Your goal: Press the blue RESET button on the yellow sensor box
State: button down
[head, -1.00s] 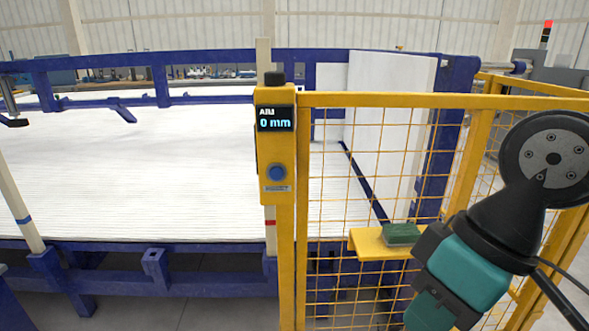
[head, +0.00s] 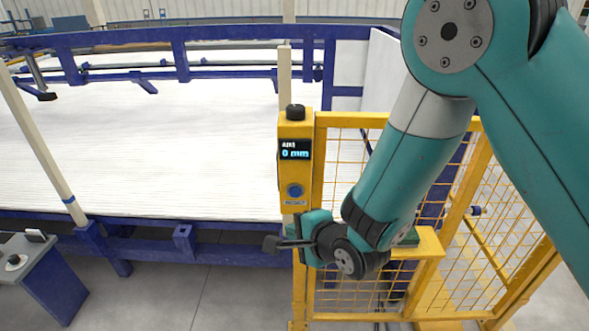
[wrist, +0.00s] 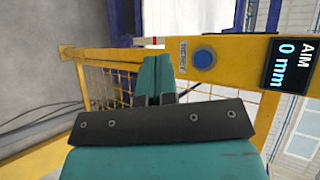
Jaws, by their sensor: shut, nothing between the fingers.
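The yellow sensor box (head: 295,160) stands on its post beside the mesh fence in the head view, its display reading 0 mm. The round blue RESET button (head: 295,190) is on its front, below the display, and is not covered. In the wrist view the box (wrist: 235,60) lies sideways, with the blue button (wrist: 205,57) in plain sight. My gripper (wrist: 157,80) is shut and empty. It is below the button, and in the wrist view its fingers lie to the left of it. I see no contact with the button.
A yellow mesh fence (head: 340,300) with a yellow shelf (head: 425,250) stands right of the box, partly behind my arm. A blue-framed white pipe bed (head: 150,150) is behind. A small console (head: 45,270) stands at lower left.

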aim_at(295, 192)
jog(key=shift+a+f+m+t, duration=0.2)
jog(key=shift+a+m+t, duration=0.15)
jog(key=shift+m, duration=0.35)
jog(key=shift+w, duration=0.1)
jog(key=shift+w+d+b, duration=0.1)
jog(key=shift+w+b, duration=1.1)
jog(key=shift+w, duration=3.1)
jog(key=shift+w, duration=0.4)
jog(key=shift+w, duration=0.4)
jog(key=shift+s, duration=0.85)
jog(key=shift+s, duration=0.1)
